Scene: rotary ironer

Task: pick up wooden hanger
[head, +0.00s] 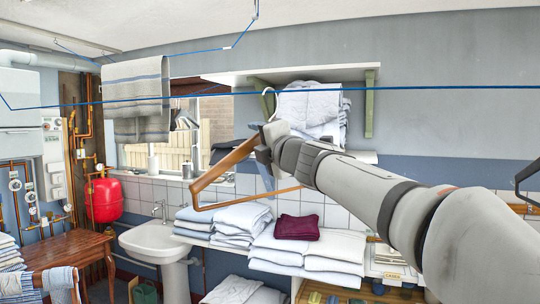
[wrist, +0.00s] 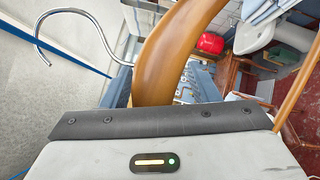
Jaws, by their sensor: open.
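The wooden hanger (head: 223,169) is brown with a lower bar and a curved metal hook (head: 268,103). In the head view its hook is at the blue line (head: 200,98); whether it bears on it I cannot tell. My gripper (head: 264,150) is at the hanger's upper middle, just below the hook, and hides part of the wood there. Contact with the fingers is unclear.
A grey striped towel (head: 137,98) hangs at the upper left. A shelf (head: 300,72) with folded white towels (head: 312,104) is behind my gripper. Folded laundry (head: 335,245) lies on the counter below. A sink (head: 155,243) and wooden table (head: 70,250) stand left.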

